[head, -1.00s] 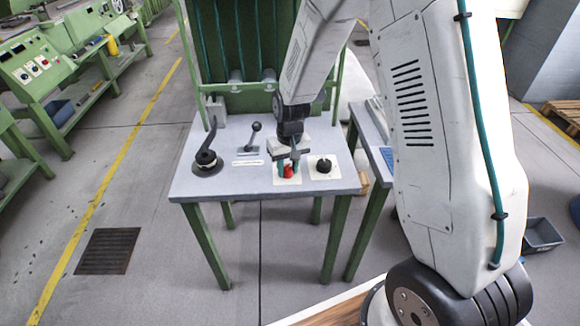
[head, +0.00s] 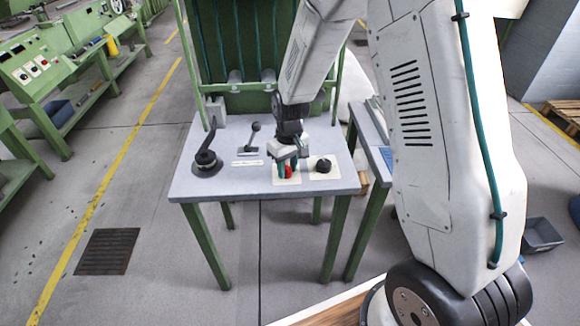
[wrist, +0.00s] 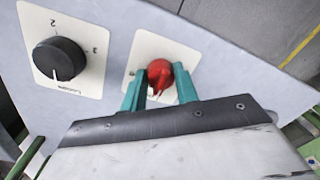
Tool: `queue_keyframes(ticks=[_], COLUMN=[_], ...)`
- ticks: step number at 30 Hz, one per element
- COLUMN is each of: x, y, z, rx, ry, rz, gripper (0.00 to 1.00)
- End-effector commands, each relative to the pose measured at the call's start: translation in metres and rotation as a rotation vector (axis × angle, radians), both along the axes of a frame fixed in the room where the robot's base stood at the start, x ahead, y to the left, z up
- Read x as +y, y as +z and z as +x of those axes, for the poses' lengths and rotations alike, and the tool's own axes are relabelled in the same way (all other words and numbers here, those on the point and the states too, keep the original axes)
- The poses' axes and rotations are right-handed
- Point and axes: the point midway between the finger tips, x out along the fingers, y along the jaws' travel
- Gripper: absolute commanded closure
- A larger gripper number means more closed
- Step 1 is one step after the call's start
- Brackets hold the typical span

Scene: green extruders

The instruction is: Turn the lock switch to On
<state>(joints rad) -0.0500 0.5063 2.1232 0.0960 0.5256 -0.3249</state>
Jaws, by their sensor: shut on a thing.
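The lock switch is a red rotary knob (head: 288,172) on a pale square plate (head: 284,181) at the front of the grey table. My gripper (head: 288,168) reaches down over it from above. In the wrist view the red knob (wrist: 160,75) sits between the two teal fingers of my gripper (wrist: 160,88), which are shut on it. The knob's pointed end faces the lower edge of the picture. Any On or Off marks on the plate are hidden or too small to read.
A black numbered dial (wrist: 59,59) on its own plate is close beside the red knob; it also shows in the head view (head: 323,165). A small lever (head: 251,138) and a larger black crank handle (head: 207,158) stand to the left on the table (head: 235,188).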

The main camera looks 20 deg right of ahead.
Motion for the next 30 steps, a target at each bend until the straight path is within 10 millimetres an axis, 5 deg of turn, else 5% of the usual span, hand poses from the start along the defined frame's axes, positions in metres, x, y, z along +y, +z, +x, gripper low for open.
queue_keyframes(ticks=[1,2,4,14,30], x=[0.001,0.001,0.001,-0.001,-0.004], y=[-0.003,-0.003,-0.002,0.003,0.075], z=[-0.005,-0.005,-0.004,-0.001,-0.002], rx=[0.013,0.013,0.01,0.002,0.004], ry=[0.001,0.001,0.0,-0.002,-0.002], rz=[0.0,0.0,0.0,0.0,0.001], gripper=[0.93,0.65,0.48,0.48,0.48])
